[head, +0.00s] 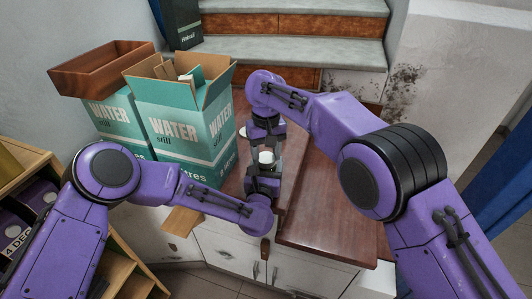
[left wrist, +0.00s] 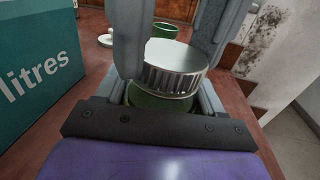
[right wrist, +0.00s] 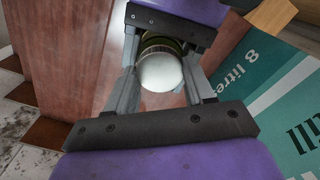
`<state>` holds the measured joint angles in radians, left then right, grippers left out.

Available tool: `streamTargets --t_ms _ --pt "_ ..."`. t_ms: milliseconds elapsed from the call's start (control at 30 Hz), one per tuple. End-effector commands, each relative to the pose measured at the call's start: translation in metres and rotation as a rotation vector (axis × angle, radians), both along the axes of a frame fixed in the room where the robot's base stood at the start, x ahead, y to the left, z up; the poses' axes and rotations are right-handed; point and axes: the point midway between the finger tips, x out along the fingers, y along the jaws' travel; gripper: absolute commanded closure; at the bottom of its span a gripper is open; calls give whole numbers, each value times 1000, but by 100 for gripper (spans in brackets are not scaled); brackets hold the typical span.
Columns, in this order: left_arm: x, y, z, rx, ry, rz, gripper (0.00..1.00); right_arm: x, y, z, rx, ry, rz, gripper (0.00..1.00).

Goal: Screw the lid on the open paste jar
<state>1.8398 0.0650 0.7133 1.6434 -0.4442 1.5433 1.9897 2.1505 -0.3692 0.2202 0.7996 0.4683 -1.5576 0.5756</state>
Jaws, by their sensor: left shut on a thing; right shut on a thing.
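The silver ribbed lid (left wrist: 174,68) sits over the mouth of the green paste jar (left wrist: 160,99) in the left wrist view. I cannot tell how far its thread is engaged. My left gripper (head: 264,170) is shut on the jar's body from the near side. My right gripper (head: 266,146) is shut on the lid from the far side. In the right wrist view the lid's bright top (right wrist: 161,72) shows between the right fingers, with a thin green part of the jar (right wrist: 158,40) beyond it. Most of the jar is hidden by the fingers.
Water cartons (head: 185,120) stand close on the left, one with open flaps, and a brown tray (head: 100,68) lies on the other. A green pot (left wrist: 165,32) and a small white thing (left wrist: 106,39) stand farther back. The wooden top (head: 325,225) is clear at right.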

Motion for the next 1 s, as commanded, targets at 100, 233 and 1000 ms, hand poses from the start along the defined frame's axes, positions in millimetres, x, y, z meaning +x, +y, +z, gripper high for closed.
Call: streamTargets --t_ms 100,233,1000 --pt "0 -1 0 0 0 -2 100 0 0 0 1 -1 1 18" --pt "0 -1 0 0 0 -2 100 0 0 0 1 -1 2 17" --pt "0 0 0 0 0 -1 100 1 1 109 3 0 4 17"
